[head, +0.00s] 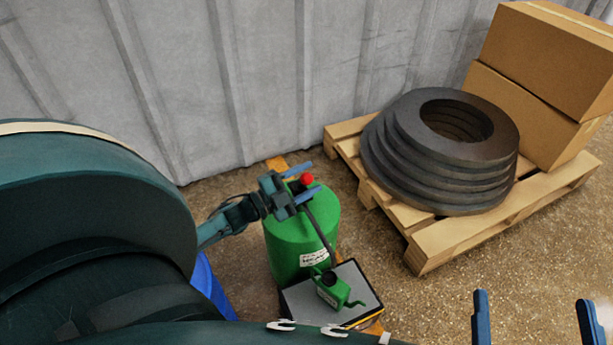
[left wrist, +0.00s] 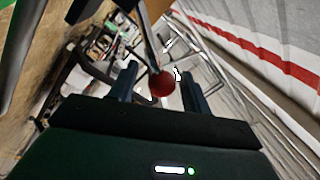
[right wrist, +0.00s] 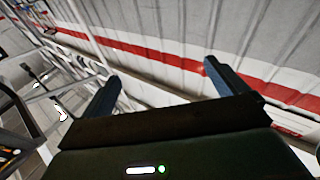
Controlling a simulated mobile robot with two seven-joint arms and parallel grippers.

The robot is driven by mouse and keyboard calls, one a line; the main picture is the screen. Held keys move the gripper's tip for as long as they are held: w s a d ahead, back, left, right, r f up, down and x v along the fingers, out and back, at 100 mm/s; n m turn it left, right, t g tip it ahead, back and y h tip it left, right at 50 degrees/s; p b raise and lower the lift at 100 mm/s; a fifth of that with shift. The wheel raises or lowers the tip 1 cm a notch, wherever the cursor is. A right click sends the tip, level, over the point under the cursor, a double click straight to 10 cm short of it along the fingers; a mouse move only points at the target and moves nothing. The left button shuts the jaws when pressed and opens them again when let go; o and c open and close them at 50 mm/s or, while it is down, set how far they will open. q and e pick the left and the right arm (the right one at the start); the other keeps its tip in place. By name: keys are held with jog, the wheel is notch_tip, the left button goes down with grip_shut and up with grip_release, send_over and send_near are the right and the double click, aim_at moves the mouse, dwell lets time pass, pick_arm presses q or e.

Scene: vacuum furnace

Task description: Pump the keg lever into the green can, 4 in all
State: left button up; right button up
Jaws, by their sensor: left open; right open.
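The green keg (head: 300,238) stands on the floor near the wall. Its lever ends in a red knob (head: 307,179), which also shows in the left wrist view (left wrist: 161,84). A small green can (head: 332,288) with a spout sits on a grey-topped stand (head: 362,284) in front of the keg. My left gripper (head: 303,183) is open at the lever's top, with the red knob between its blue fingers. Whether a finger touches the knob, I cannot tell. My right gripper (head: 535,318) is open and empty at the lower right, and its fingers show in the right wrist view (right wrist: 155,80).
A wooden pallet (head: 432,249) at the right carries a stack of dark rings (head: 400,165) and cardboard boxes (head: 545,60). A grey corrugated wall (head: 260,70) closes the back. A blue object (head: 208,285) shows partly, left of the keg. Floor is clear between stand and pallet.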

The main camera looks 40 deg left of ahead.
pick_arm(q)
jog(key=r+p+v, duration=0.1)
jog(key=v, duration=0.6)
jog(key=shift+f, duration=0.55)
jog(key=shift+s, duration=0.1)
